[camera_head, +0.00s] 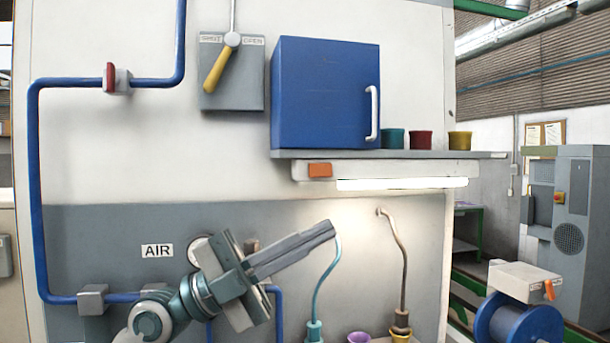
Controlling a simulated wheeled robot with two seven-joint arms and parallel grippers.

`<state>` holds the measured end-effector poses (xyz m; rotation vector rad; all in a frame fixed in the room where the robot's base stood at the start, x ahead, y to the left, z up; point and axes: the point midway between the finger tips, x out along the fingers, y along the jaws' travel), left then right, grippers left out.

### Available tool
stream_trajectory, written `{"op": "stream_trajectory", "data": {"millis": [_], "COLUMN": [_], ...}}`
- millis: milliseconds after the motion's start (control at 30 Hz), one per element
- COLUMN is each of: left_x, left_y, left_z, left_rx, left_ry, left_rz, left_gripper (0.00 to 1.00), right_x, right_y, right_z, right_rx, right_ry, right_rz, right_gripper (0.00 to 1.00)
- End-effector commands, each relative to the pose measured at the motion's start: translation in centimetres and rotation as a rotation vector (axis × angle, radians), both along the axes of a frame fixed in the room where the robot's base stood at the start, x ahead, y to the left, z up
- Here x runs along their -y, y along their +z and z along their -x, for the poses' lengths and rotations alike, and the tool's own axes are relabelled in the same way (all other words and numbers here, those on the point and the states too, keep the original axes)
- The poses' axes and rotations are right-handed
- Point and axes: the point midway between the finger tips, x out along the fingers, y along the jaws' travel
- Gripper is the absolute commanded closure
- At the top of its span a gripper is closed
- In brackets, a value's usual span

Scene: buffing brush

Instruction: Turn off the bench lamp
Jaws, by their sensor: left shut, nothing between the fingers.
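The bench lamp (405,168) is a pale bar fixed under the grey shelf. Its tube (402,184) glows white and lights the wall below it. An orange switch (320,170) sits at the left end of the lamp housing. My left gripper (331,229) comes in from the lower left and points right and slightly up. Its fingers are shut and empty, below the orange switch and apart from it. My right gripper is out of view.
A blue cabinet (325,92) and several coloured cups stand on the shelf (485,155). A teal curved stem (325,275) is close to my left fingertips, and a brown one (402,265) stands further right. A yellow lever (221,70) and blue pipe (37,190) are on the wall.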

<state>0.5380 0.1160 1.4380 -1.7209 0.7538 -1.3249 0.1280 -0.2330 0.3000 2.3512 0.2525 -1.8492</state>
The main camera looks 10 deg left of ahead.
Motion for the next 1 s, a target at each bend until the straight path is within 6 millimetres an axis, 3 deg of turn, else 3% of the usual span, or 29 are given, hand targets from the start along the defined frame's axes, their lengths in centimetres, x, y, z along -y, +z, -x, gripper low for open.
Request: {"op": "stream_trajectory", "data": {"millis": [167,400,700,1000], "left_x": [0.0,-3.1,-8.2,-9.2], "left_y": [1.5,3.9,7.1,7.6], "left_z": [-1.1,-3.7,-5.6,-5.9], "left_rx": [0.004,-0.058,-0.154,-0.175], "left_ry": [0.090,0.305,0.542,0.586], "left_rz": [-0.208,-0.409,-0.483,-0.486], "left_gripper": [1.00,1.00,1.00,1.00], "right_x": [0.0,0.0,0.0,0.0], "right_y": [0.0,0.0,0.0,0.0], "right_z": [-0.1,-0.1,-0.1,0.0], "right_rx": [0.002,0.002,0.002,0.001], "right_ry": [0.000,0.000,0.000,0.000], "right_rz": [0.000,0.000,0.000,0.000], "right_gripper": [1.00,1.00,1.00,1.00]}}
